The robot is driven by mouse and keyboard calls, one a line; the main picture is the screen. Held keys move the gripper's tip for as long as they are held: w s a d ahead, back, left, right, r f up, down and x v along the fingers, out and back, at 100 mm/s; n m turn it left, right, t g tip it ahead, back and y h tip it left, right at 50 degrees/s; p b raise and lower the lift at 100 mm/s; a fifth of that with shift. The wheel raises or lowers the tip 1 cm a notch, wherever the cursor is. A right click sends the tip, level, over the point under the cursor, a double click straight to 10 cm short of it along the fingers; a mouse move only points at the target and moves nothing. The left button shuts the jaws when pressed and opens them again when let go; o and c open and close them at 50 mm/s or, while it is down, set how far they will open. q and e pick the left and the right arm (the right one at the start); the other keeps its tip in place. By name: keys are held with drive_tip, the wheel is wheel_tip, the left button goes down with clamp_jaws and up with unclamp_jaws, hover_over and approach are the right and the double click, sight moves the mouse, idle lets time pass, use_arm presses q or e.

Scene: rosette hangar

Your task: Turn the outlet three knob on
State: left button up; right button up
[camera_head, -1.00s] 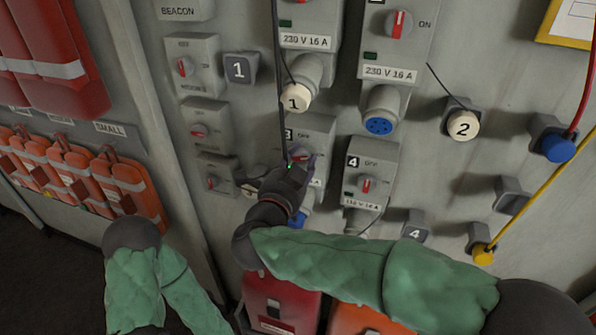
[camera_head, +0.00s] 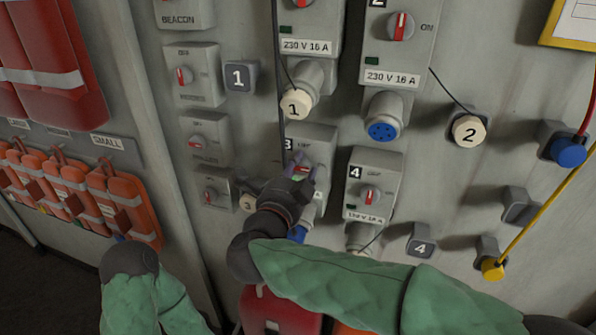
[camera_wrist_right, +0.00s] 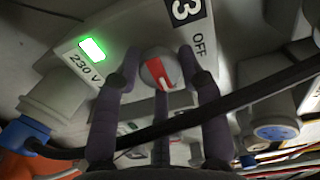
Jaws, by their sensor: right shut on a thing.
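Outlet three's box (camera_head: 318,140) has a 3 label and OFF lettering; in the wrist view its 3 label (camera_wrist_right: 186,10) is at the top. Its round grey knob (camera_wrist_right: 155,72) with a red pointer shows between my right gripper's fingers (camera_wrist_right: 160,66). The fingers are shut on the knob's sides. The pointer is turned away from the OFF lettering (camera_wrist_right: 198,45). A green lamp (camera_wrist_right: 92,49) on the box is lit. In the head view my right gripper (camera_head: 301,174) covers much of the knob. My left gripper is out of view.
A dark cable (camera_wrist_right: 200,122) crosses in front of the fingers in the wrist view. Outlet four's box (camera_head: 372,175) stands close at the right, its knob's red mark showing. Small switch boxes (camera_head: 205,140) stand at the left.

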drive_tip(key=shift+d+r, duration=0.25)
drive_tip(key=shift+r, duration=0.15)
drive_tip(key=o, duration=1.1)
drive_tip(key=shift+c, duration=0.2)
drive_tip(key=shift+o, duration=0.4)
drive_tip(key=shift+d+f, duration=0.15)
drive_tip(key=shift+a+f, duration=0.15)
drive_tip(key=shift+a, duration=0.05)
drive_tip(key=shift+s+a, duration=0.1)
drive_tip(key=shift+s, duration=0.15)
drive_tip(key=v, duration=1.1)
drive_tip(key=shift+s, duration=0.25)
